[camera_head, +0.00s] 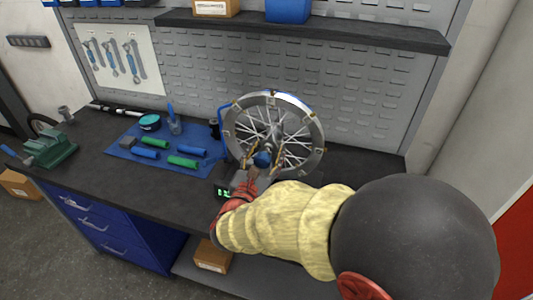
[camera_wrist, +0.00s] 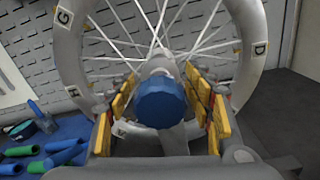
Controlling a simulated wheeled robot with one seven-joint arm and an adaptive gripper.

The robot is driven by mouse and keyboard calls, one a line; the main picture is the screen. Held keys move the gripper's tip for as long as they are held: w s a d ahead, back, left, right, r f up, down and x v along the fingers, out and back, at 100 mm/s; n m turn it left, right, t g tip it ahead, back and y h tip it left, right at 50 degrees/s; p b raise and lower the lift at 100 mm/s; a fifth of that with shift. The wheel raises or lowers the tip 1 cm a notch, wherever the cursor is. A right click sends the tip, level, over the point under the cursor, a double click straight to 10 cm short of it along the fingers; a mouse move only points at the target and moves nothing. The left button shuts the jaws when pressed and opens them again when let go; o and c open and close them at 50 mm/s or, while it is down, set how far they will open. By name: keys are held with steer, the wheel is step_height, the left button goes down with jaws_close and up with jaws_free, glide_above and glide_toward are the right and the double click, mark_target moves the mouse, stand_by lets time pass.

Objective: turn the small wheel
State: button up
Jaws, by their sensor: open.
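The small wheel (camera_head: 311,127) is a spoked grey rim with lettered tags, standing upright on a stand on the workbench. It also fills the upper part of the wrist view (camera_wrist: 244,72), where the tags G, D and H can be read. A blue round knob (camera_wrist: 161,102) sits at its hub, facing me. My gripper (camera_head: 262,160) is in front of the hub. In the wrist view its yellow-padded fingers (camera_wrist: 165,108) are spread on both sides of the blue knob, with gaps visible. Whether either finger touches the knob I cannot tell.
The dark workbench (camera_head: 190,200) carries a blue mat (camera_head: 130,150) with blue and green grips, left of the wheel. A green vise (camera_head: 50,150) is at the far left. A shelf (camera_head: 300,30) runs above.

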steer(key=shift+c, duration=1.4)
jaws_close()
